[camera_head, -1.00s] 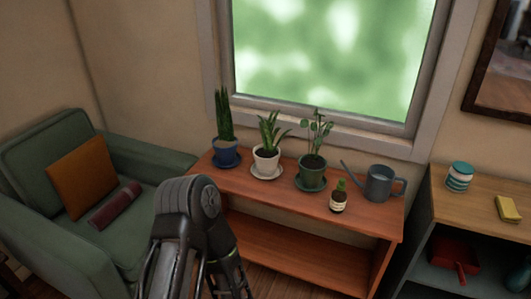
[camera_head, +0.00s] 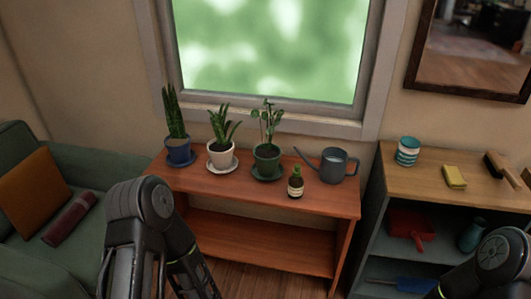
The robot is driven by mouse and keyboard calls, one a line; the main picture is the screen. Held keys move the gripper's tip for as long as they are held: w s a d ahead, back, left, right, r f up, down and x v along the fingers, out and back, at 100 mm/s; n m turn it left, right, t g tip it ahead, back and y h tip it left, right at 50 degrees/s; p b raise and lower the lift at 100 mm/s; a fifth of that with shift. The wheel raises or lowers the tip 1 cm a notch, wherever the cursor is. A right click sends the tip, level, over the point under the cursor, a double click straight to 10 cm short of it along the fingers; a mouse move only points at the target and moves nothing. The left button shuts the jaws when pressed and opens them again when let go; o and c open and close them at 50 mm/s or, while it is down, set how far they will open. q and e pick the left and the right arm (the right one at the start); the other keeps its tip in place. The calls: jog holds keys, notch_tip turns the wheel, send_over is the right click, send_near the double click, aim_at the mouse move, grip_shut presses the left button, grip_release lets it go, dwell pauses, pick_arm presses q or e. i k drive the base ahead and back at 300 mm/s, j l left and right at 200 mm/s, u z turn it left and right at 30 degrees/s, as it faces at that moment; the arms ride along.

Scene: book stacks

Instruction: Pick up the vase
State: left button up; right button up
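A teal vase-shaped vessel (camera_head: 471,235) stands on the inner shelf of the grey cabinet at the right. Its lower part is close to my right arm, which comes in at the bottom right corner. My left arm rises at the lower left, in front of the orange-brown plant bench. Only arm links show; neither gripper's fingers can be seen, so nothing shows of what they hold.
The grey cabinet (camera_head: 372,222) has a wooden top with a striped jar (camera_head: 407,151), a yellow sponge (camera_head: 454,176) and a brush (camera_head: 499,168). A red dustpan (camera_head: 408,228) lies inside. The bench (camera_head: 325,203) bears potted plants, a small bottle (camera_head: 295,183) and a watering can (camera_head: 335,166).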

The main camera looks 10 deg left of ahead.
aim_at(470, 238)
jog(key=z, duration=1.2)
jog(key=u, duration=2.25)
jog(key=z, duration=2.25)
